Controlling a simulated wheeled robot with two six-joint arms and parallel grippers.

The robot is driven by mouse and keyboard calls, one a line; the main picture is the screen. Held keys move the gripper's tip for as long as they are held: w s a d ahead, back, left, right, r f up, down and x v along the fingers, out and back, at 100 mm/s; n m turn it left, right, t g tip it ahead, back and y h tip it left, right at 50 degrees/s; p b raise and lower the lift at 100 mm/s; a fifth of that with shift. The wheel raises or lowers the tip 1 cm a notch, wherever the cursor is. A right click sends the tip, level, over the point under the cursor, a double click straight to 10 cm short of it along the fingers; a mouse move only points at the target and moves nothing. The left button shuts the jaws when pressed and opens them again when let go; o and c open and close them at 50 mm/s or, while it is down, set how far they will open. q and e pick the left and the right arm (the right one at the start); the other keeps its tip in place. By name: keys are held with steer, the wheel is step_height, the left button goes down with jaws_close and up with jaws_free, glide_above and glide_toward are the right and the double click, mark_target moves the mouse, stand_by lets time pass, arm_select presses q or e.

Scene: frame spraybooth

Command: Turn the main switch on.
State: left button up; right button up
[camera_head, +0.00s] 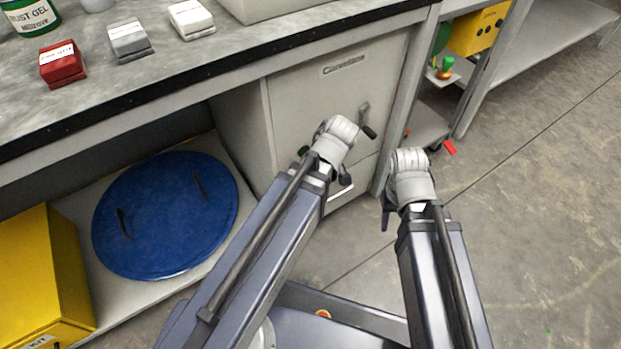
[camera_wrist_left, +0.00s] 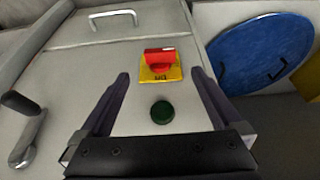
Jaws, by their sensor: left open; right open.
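The main switch (camera_wrist_left: 159,61) is a red knob on a yellow plate on the pale cabinet front, seen in the left wrist view. Its red bar lies across the picture, and small lettering shows on the plate. My left gripper (camera_wrist_left: 159,76) is open, with one dark finger on either side of the switch and nothing between them in its grip. Contact with the knob cannot be made out. In the head view my left arm hides the switch. My right gripper (camera_head: 387,213) is open and empty right of the cabinet (camera_head: 325,95), mostly hidden by its wrist.
A green button (camera_wrist_left: 162,112) sits beside the switch. A lever handle (camera_wrist_left: 28,140) sticks out from the cabinet front. A blue round lid (camera_head: 165,215) and a yellow box (camera_head: 40,275) are under the bench (camera_head: 200,75).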

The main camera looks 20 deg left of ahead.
arm_select(q)
steer(key=shift+b+x, duration=3.6)
steer(key=shift+x, duration=0.35)
steer(key=c, duration=1.4)
